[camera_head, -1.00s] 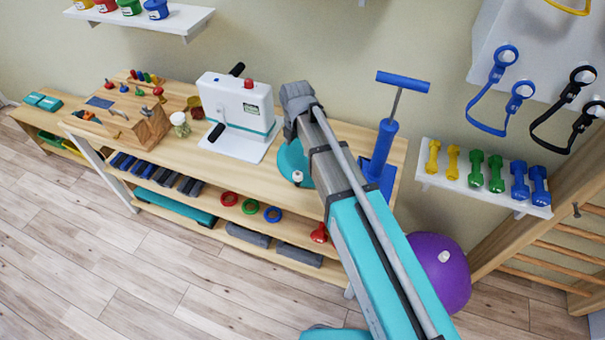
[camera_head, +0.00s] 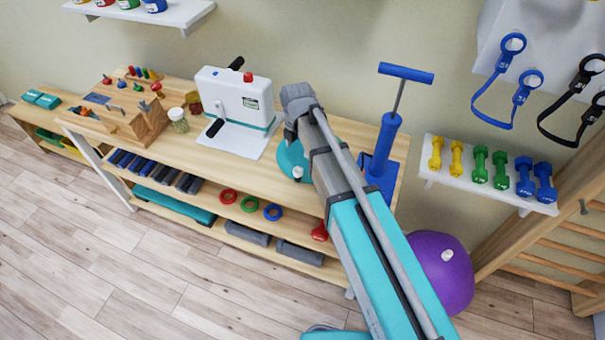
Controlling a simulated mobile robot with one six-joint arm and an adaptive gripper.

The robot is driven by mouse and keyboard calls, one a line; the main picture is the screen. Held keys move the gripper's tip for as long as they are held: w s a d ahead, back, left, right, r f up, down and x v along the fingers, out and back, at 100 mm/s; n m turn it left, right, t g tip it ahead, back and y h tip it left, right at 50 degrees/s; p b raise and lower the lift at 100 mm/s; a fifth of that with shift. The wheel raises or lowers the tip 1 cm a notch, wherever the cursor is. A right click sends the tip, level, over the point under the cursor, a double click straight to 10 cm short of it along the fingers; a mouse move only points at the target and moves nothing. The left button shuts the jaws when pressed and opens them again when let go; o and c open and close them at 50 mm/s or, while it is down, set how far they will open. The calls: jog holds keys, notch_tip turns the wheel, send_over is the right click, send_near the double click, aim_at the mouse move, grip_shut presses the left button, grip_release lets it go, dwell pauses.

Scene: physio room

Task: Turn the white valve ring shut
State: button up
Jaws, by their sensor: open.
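A teal rounded thing (camera_head: 291,158) stands on the wooden bench top, partly hidden behind my arm. A small white fitting (camera_head: 297,172) sits on its near side; it looks like the valve ring, but it is too small to tell how far it is turned. My arm reaches up from the bottom right. My gripper (camera_head: 290,131) shows only as a grey part below the arm's end, over the teal thing. It looks open, with its fingertips largely hidden. I cannot tell whether it touches anything.
A white machine (camera_head: 236,100) stands left of my arm, and a blue hand pump (camera_head: 383,150) right of it. A wooden peg box (camera_head: 148,123) and a small jar (camera_head: 178,120) are further left. A purple ball (camera_head: 440,275) and dumbbell shelf (camera_head: 490,190) are at right.

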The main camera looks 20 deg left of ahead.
aim_at(298, 170)
jog(key=shift+f+b, duration=5.05)
jog(key=shift+f, duration=0.3)
